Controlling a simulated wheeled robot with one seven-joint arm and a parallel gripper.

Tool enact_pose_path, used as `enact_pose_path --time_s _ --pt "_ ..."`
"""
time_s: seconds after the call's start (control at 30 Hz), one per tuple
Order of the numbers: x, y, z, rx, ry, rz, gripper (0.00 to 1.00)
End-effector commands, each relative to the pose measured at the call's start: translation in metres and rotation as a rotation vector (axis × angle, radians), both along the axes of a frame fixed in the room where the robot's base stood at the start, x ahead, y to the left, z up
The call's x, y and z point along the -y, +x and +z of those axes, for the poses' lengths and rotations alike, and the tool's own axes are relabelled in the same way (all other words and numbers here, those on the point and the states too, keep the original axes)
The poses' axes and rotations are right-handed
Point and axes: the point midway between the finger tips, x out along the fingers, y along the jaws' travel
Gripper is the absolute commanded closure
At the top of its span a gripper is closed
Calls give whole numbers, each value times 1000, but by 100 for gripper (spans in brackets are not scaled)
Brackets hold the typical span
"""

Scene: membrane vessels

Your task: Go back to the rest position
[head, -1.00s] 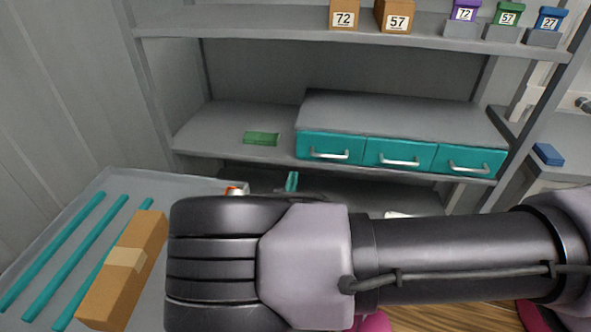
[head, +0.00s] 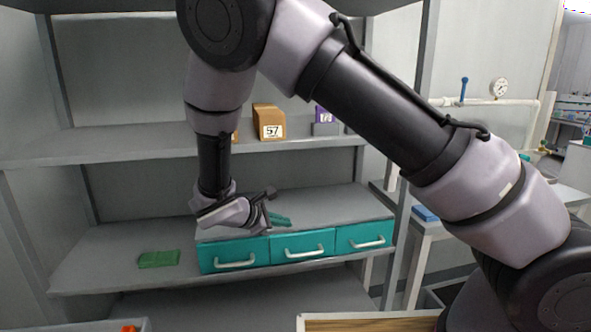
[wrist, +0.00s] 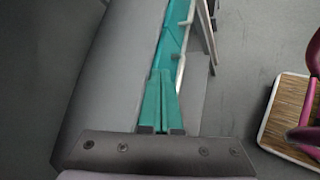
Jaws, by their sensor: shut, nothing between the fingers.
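My gripper (head: 283,220) shows in the head view at the end of my folded arm. It is just above or in front of the grey top of the drawer unit (head: 335,207), near the left drawers. In the wrist view my gripper (wrist: 160,76) has its two teal fingers pressed together with nothing between them. The teal drawer fronts and a pale handle (wrist: 183,68) lie beyond the fingertips there. I cannot tell the exact gap between fingers and unit. My forearm and elbow cover part of the upper shelf.
A green flat item (head: 158,259) lies on the shelf left of the drawers. A brown box marked 57 (head: 270,122) and a purple-topped box (head: 324,117) stand on the upper shelf. A blue item (head: 426,214) is on the right-hand bench. A pipe with a gauge (head: 500,88) is behind.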

Motion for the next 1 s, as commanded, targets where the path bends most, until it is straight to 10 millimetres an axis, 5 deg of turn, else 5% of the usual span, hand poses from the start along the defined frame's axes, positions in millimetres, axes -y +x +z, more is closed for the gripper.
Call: enact_pose_path --time_s 0.1,0.47,0.7,1.0 --pt "45 8 38 -30 181 -220 100" --pt "155 -9 141 -33 709 -791 100" --pt "214 -41 210 40 1065 -1098 100" --pt "265 -100 283 219 1504 -1377 100"
